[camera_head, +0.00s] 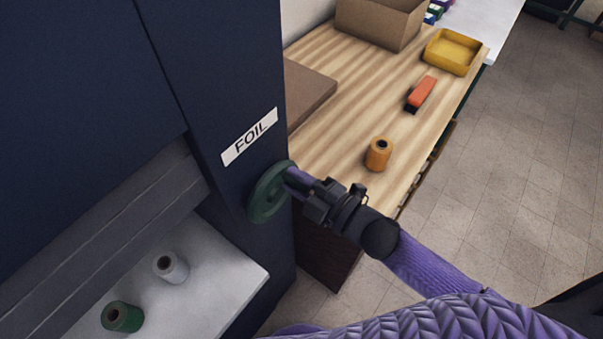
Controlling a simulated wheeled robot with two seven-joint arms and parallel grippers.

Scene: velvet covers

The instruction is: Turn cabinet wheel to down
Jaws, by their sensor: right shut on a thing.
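The dark blue cabinet (215,75) fills the left of the view, with a white label reading FOIL (249,137) on its front. The green wheel (266,201) sits on the cabinet below the label. My right gripper (292,178) is shut on the wheel at its upper right rim; the fingertips are partly hidden against it. A grey slatted shutter (110,245) covers part of the cabinet opening left of the wheel. My left gripper is not in view.
A white shelf (215,275) under the shutter holds a white spool (171,267) and a green spool (122,317). A wooden table (335,125) at the right bears an orange spool (379,154), an orange stapler (421,94), a yellow tray (430,62) and a cardboard box (365,24).

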